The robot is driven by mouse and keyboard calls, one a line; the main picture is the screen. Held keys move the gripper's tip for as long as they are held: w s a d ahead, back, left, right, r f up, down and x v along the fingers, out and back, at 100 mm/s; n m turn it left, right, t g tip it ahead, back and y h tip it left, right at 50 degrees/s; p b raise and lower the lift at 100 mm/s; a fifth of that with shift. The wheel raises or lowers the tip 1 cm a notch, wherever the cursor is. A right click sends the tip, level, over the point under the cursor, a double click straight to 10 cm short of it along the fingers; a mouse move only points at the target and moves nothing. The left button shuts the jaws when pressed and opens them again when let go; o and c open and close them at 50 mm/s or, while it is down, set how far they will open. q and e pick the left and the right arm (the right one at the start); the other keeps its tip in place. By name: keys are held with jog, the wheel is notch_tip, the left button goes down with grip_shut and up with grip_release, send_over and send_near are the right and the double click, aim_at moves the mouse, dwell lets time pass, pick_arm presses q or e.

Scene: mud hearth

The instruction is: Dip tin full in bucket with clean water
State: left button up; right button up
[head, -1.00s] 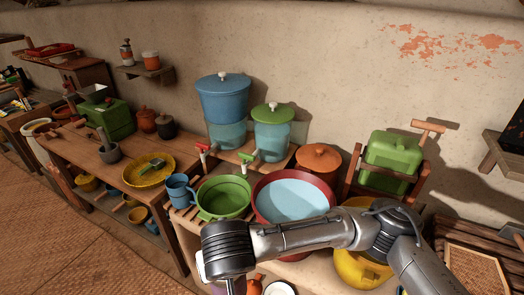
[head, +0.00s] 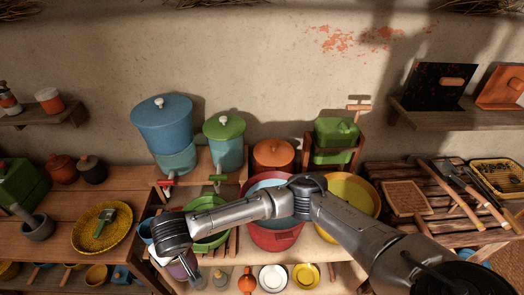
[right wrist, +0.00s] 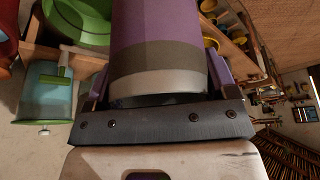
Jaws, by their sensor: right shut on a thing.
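A purple tin (right wrist: 158,40) with a dark band and a pale grey band fills the middle of the right wrist view. My right gripper (right wrist: 160,88) is shut on it. In the head view the tin (head: 182,268) shows small below my right wrist, at the front left of the green basin (head: 212,241). My right gripper is mostly hidden there behind the wrist. A red bucket (head: 277,240) with pale blue water stands right of the green basin, and my right forearm crosses in front of it. The tin's contents are hidden. My left gripper is not in view.
A yellow basin (head: 352,196) stands right of the red bucket. Behind are a blue dispenser (head: 162,125) and a green-lidded dispenser (head: 225,148), both with taps, and an orange lidded pot (head: 273,155). A blue mug (head: 145,231) is near my wrist. Several dishes sit on the lower shelf.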

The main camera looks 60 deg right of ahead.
pick_arm(q)
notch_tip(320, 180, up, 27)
jog(key=p, duration=2.5)
pick_arm(e)
jog(key=s+d+r, duration=0.1)
jog(key=s+d, duration=0.2)
jog(key=d, duration=0.9)
jog(key=s+d+r+m, duration=0.1)
jog(key=s+d+r, duration=0.15)
jog(key=d, duration=0.85)
jog(key=s+d+r, duration=0.1)
jog(key=s+d, duration=0.3)
jog(key=d, duration=0.8)
jog(key=w+d+f+m+g+y+b, duration=0.1)
jog(key=w+d+f+g+y+b, duration=0.3)
jog(key=b, duration=1.3)
pick_arm(q)
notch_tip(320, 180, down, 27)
jog(key=b, duration=1)
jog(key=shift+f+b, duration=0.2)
jog(key=shift+b, duration=0.15)
pick_arm(e)
notch_tip(320, 180, down, 19)
jog(key=s+d+t, duration=0.1)
jog(key=shift+s+t+y, duration=0.2)
jog(key=shift+t+y, duration=0.2)
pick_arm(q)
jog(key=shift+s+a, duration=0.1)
pick_arm(e)
jog(key=shift+d, duration=0.1)
